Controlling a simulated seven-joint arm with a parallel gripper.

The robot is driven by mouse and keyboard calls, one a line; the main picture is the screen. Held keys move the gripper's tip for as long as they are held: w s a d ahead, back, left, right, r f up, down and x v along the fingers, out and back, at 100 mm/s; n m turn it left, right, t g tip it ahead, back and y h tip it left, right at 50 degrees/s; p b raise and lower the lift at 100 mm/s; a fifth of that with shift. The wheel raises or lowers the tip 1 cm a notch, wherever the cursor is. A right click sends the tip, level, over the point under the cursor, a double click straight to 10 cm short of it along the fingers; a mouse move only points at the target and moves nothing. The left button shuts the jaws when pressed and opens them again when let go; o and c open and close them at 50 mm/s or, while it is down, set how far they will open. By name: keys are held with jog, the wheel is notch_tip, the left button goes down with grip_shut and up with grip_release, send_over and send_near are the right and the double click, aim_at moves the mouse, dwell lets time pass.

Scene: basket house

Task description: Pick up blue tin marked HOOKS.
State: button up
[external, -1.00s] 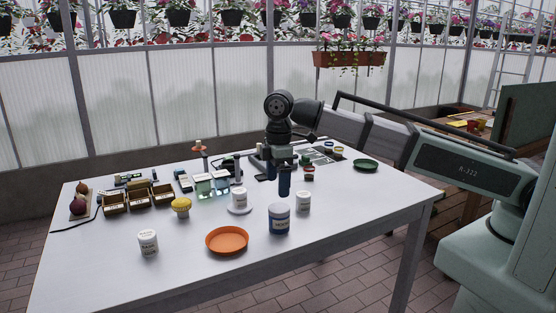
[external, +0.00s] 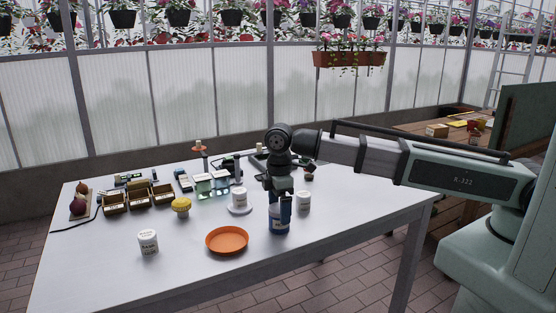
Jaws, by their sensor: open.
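A blue tin (external: 277,227) stands upright on the white table, right of the orange dish; its marking is too small to read. My gripper (external: 280,206) points down at the tin, with its open fingers at the tin's upper part. A finger hides part of the tin's top and front. I cannot tell whether the fingers touch it.
An orange dish (external: 227,240) lies just left of the tin. A white tin (external: 303,201) stands close on its right, and another white tin (external: 239,197) stands on a saucer behind. A labelled white tin (external: 148,241) is farther left. The table's front right is clear.

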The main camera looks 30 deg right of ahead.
aim_at(278, 219)
jog(key=shift+w+f, duration=0.2)
jog(key=shift+f, duration=2.3)
jog(key=shift+c, duration=0.2)
jog(key=c, duration=1.1)
jog(key=shift+r, duration=0.15)
